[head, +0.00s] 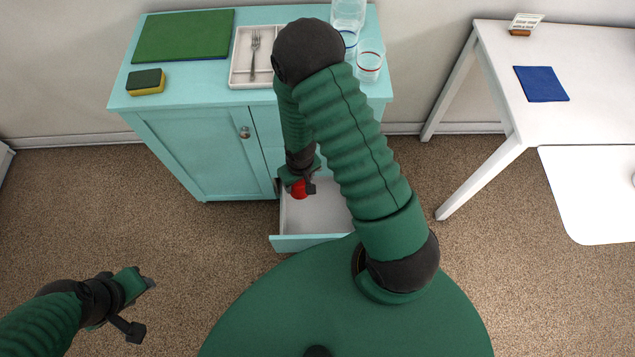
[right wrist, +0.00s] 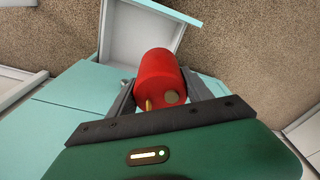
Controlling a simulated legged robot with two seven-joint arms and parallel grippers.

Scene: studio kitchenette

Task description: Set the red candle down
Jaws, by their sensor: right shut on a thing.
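The red candle (head: 300,190) is held in my right gripper (head: 298,184). In the right wrist view the candle (right wrist: 161,78) sits between the two fingers, which close on its sides. In the head view the candle appears over the left part of the open white drawer (head: 325,207). The drawer also shows in the right wrist view (right wrist: 140,38), beyond the candle. I cannot tell how high the candle is above the drawer floor. My left gripper (head: 142,306) is open and empty at the lower left, above the carpet.
The turquoise cabinet (head: 190,150) carries a green board (head: 182,36), a sponge (head: 146,82), a white tray (head: 240,66) with a fork (head: 254,55), and glasses (head: 370,66). A white table (head: 590,75) with a blue cloth (head: 541,84) stands right. The visible drawer floor looks empty.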

